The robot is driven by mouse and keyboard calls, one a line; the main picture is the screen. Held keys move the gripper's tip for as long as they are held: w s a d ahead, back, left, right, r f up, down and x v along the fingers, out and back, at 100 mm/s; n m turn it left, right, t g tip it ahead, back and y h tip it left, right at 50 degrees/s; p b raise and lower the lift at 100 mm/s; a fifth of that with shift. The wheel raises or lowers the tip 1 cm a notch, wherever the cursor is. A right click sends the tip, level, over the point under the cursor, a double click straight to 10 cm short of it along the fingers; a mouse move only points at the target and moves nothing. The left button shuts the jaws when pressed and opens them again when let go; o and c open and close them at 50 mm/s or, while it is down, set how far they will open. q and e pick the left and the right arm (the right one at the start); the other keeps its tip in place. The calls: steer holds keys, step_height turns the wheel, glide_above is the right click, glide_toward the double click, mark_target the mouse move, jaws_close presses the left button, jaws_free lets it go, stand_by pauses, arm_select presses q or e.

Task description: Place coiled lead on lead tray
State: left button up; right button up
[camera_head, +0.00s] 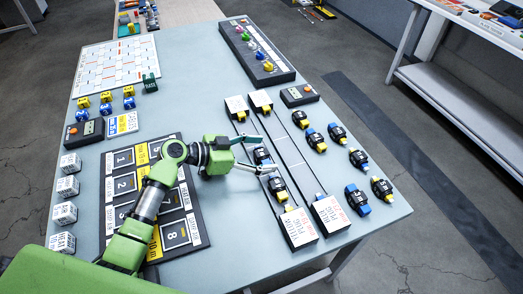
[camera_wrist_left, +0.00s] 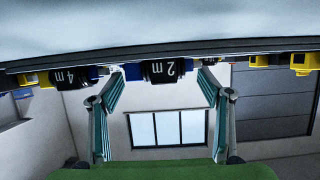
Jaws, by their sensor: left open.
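My left gripper (camera_head: 270,156) is open. A black coiled lead (camera_head: 262,155) with blue ends lies between its fingertips. In the left wrist view this coiled lead (camera_wrist_left: 163,71), marked 2 m, shows between the open fingers (camera_wrist_left: 160,84), with a gap on each side. Another coiled lead (camera_head: 277,189) with yellow ends, marked 4 m in the left wrist view (camera_wrist_left: 75,77), lies nearer in the same long narrow tray (camera_head: 250,131). A second narrow tray (camera_head: 294,160) beside it looks empty. White-labelled blocks (camera_head: 298,227) cap both trays. My right gripper is not in view.
Several loose coiled leads (camera_head: 357,200) lie right of the trays. A numbered black board (camera_head: 190,228) lies under my left arm. A rack with coloured knobs (camera_head: 257,52) stands at the back. Free table surface (camera_head: 205,75) shows in the middle back.

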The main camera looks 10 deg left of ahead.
arm_select(q)
steer(key=b+v, duration=0.2)
steer(key=v, duration=0.9)
steer(key=shift+s+a+r, duration=0.25)
steer(key=shift+a+r, duration=0.05)
steer(key=shift+a, duration=0.1)
